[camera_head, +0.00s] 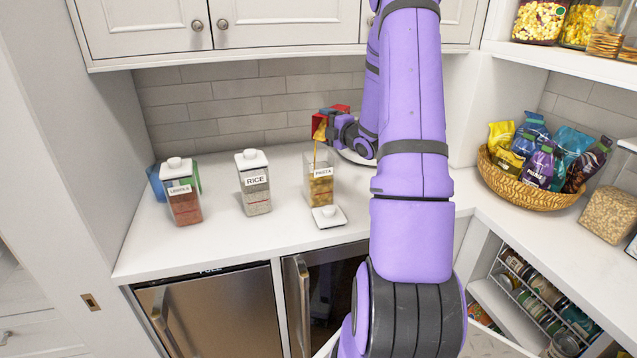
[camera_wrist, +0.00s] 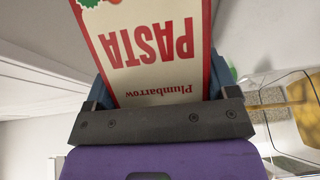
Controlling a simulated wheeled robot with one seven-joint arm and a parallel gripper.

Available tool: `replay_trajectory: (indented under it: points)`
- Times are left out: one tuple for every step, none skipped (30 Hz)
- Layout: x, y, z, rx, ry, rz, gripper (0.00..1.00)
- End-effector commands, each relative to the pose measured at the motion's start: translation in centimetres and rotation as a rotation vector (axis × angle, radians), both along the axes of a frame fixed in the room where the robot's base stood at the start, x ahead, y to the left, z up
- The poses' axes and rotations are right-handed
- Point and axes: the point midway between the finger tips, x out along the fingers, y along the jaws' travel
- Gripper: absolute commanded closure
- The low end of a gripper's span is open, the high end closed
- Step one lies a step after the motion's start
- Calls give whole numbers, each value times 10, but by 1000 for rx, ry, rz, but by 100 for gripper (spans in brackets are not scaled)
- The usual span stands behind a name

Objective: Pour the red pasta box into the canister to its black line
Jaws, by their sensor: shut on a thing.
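The red pasta box (camera_head: 322,124) is held tilted above the open canister labelled PASTA (camera_head: 322,192). A thin yellow stream of pasta runs from the box down into the canister. Pasta fills the lower part of the canister, reaching about the label. I cannot make out the black line. My gripper (camera_head: 341,126) is shut on the box. In the wrist view the box (camera_wrist: 150,50) shows upside-down PASTA lettering between my gripper's fingers (camera_wrist: 160,85). The canister's clear walls and some yellow pasta show at the right there. The white canister lid (camera_head: 328,216) lies in front of the canister.
The lidded RICE canister (camera_head: 255,184) and LENTILS canister (camera_head: 182,192) stand to the left, with blue and green items (camera_head: 157,182) behind. A wicker basket of snack bags (camera_head: 530,190) is at the right. The counter front between the lid and the rice is clear.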

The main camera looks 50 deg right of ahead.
Motion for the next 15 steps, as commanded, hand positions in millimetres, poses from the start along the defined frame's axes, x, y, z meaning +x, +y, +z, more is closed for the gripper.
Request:
replay_trajectory:
  points:
    - [-1,-1,0,0,0,-1,51]
    - [-1,-1,0,0,0,-1,51]
    - [-1,-1,0,0,0,-1,51]
    - [-1,-1,0,0,0,-1,51]
    - [-1,-1,0,0,0,-1,51]
    - [-1,-1,0,0,0,-1,51]
    - [-1,-1,0,0,0,-1,51]
    - [-2,-1,0,0,0,-1,51]
    - [-2,-1,0,0,0,-1,51]
    - [-3,-1,0,0,0,-1,51]
    - [-4,-1,0,0,0,-1,51]
    - [-5,-2,0,-1,-1,-1,51]
    - [-6,-2,0,-1,0,-1,51]
    - [-7,-2,0,-1,0,-1,51]
    - [-8,-3,0,-1,0,-1,51]
